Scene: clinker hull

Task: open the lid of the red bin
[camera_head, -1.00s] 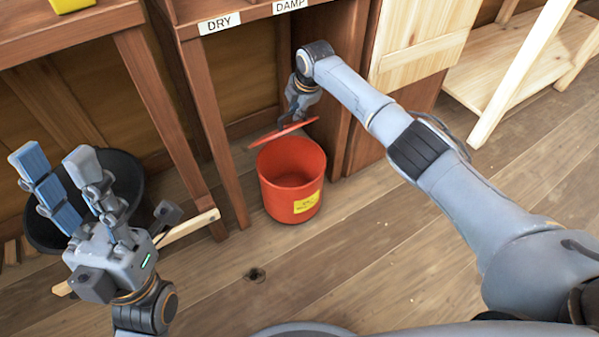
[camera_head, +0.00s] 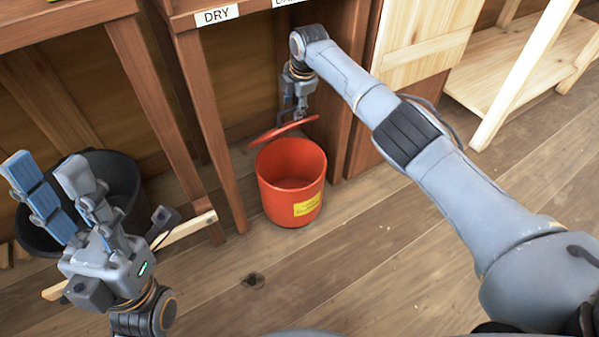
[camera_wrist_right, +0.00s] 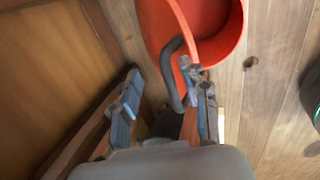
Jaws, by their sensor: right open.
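The red bin (camera_head: 306,199) stands on the floor with its mouth uncovered and a yellow label on its front. Its red lid (camera_head: 284,129) is tilted up at the bin's back rim, seen nearly edge-on. My right gripper (camera_head: 300,113) is just above and behind the lid, partly hidden by its own wrist. In the right wrist view the gripper (camera_wrist_right: 166,92) is open, with the dark curved handle (camera_wrist_right: 170,72) between its fingers; contact cannot be told. The bin (camera_wrist_right: 232,38) shows beyond the lid (camera_wrist_right: 182,22). My left gripper (camera_head: 48,178) is open and empty, far left.
A black tub (camera_head: 118,178) stands behind my left gripper, near a pale wooden stick (camera_head: 185,229). Wooden bench legs (camera_head: 210,130) rise left of the bin, and a wooden panel (camera_head: 340,130) stands to its right. The floor in front is clear.

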